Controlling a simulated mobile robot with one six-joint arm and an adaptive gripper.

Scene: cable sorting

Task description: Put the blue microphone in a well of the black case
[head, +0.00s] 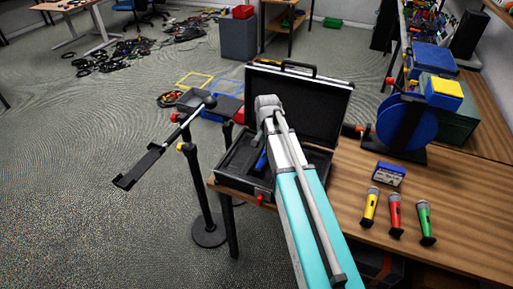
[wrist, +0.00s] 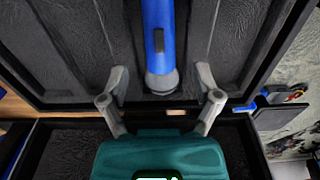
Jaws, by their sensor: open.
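The black case (head: 322,108) stands open on the wooden table, its lid raised at the back. The blue microphone (wrist: 158,35) lies lengthwise in a dark well of the case, between raised dividers, in the wrist view. A bit of its blue also shows inside the case in the head view (head: 262,161), mostly behind my arm. My gripper (wrist: 161,76) is open above the case, with one finger on each side of the microphone's lower end and a gap on both sides. My arm hides the gripper in the head view.
Yellow (head: 370,207), red (head: 395,215) and green (head: 425,222) microphones lie right of the case, near a small blue box (head: 388,174). A blue cable reel (head: 405,124) stands behind them. A black stand (head: 207,215) is left of the table.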

